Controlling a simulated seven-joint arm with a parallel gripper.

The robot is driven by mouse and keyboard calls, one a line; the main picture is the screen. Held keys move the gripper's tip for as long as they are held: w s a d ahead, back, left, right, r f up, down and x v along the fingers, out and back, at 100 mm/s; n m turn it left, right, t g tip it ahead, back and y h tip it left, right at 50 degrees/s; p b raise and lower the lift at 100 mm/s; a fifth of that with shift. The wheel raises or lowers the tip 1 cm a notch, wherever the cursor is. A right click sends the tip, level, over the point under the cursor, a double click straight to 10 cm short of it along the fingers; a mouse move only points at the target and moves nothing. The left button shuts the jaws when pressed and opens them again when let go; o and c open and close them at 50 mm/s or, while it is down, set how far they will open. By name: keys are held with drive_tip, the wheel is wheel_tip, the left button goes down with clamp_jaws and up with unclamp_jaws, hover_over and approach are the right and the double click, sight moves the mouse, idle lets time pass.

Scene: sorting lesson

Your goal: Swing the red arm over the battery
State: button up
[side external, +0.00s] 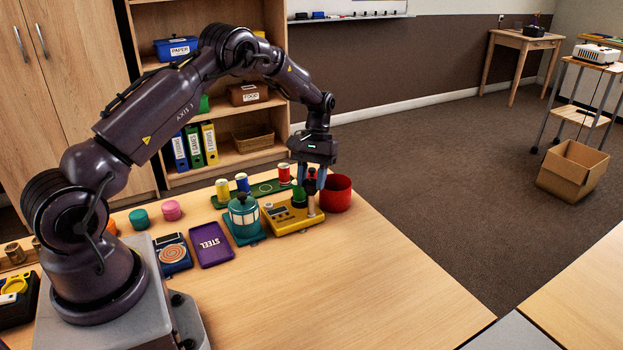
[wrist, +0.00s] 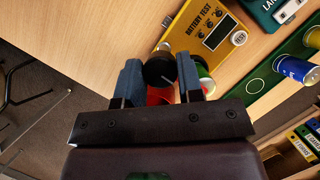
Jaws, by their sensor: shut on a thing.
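The yellow battery tester (side external: 281,219) stands on the table; its face, marked BATTERY TEST, also shows in the wrist view (wrist: 187,29). A green battery (side external: 299,194) stands upright at the tester's right end. My gripper (side external: 311,184) is above that end, beside the battery. In the wrist view its two blue fingers (wrist: 161,68) are shut on a round black knob (wrist: 158,69) with a white line. The red arm under the knob is mostly hidden by the knob and fingers, so I cannot tell whether it lies over the battery.
A red bin (side external: 338,194) stands close behind my gripper, to the right. A green rack (side external: 262,188) with yellow, blue and red batteries is behind the tester. A teal lantern (side external: 243,216) stands to the tester's left. The table's front right is clear.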

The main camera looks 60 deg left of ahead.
drive_tip(key=o, duration=0.9)
drive_tip(key=v, duration=1.3)
drive_tip(key=shift+f, duration=0.1)
drive_tip(key=shift+a, duration=0.1)
